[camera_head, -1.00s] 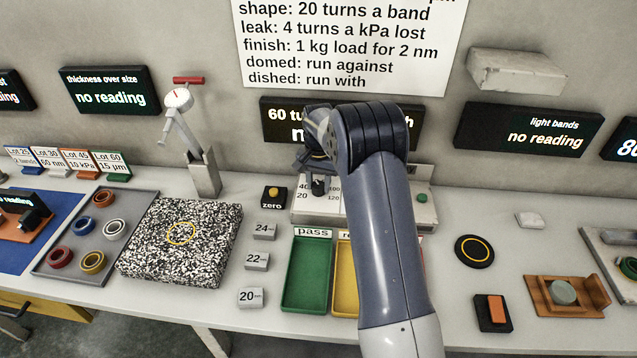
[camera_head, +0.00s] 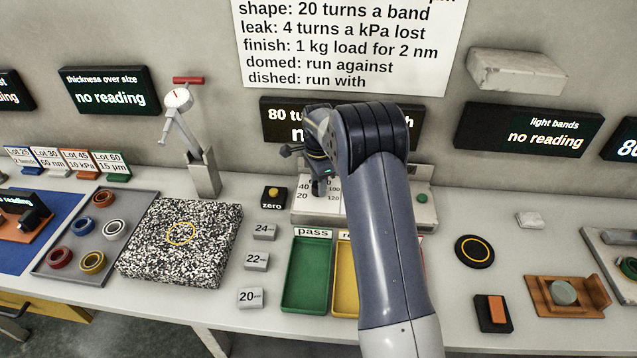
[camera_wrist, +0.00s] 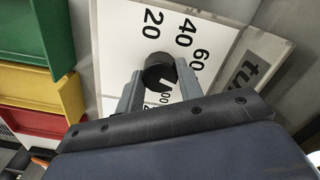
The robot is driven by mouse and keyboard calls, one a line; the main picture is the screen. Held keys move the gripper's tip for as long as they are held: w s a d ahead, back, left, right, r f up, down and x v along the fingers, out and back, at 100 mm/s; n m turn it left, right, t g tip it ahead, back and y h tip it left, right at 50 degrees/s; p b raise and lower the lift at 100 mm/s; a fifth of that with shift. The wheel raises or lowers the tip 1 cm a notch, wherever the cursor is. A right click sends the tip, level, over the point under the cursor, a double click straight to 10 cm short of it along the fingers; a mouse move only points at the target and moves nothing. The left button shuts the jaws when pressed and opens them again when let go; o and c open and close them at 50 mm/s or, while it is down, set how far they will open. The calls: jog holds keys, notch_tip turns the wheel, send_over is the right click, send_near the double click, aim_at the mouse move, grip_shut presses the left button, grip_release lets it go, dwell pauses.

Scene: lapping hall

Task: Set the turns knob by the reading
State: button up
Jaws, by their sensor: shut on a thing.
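The turns knob (camera_wrist: 158,68) is a small dark round knob on a white dial plate (camera_wrist: 118,48). In the wrist view 20, 40 and 60 are printed around it, and other numbers are partly covered. My gripper (camera_wrist: 160,82) is shut on the knob, one grey finger on each side. In the head view my gripper (camera_head: 319,178) is at the dial, with my arm covering much of the panel. The wall sheet (camera_head: 350,45) says 20 turns a band and 4 turns a kPa lost.
Green pass tray (camera_head: 306,312) and a yellow tray (camera_head: 343,300) stand in front of the panel. A zero button (camera_head: 273,196) and several numbered blocks are to the left. The light bands display (camera_head: 530,135) and the thickness display (camera_head: 107,91) say no reading. A speckled plate (camera_head: 160,262) lies farther left.

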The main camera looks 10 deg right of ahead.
jog(key=shift+m, duration=0.5)
jog(key=o, duration=1)
jog(key=shift+r, duration=0.1)
notch_tip(320, 180, up, 11)
jog(key=shift+b, duration=0.3)
jog(key=shift+f, duration=0.2)
notch_tip(320, 180, down, 11)
jog(key=shift+r+p, duration=0.2)
jog(key=shift+p, duration=0.15)
jog(key=shift+f, duration=0.1)
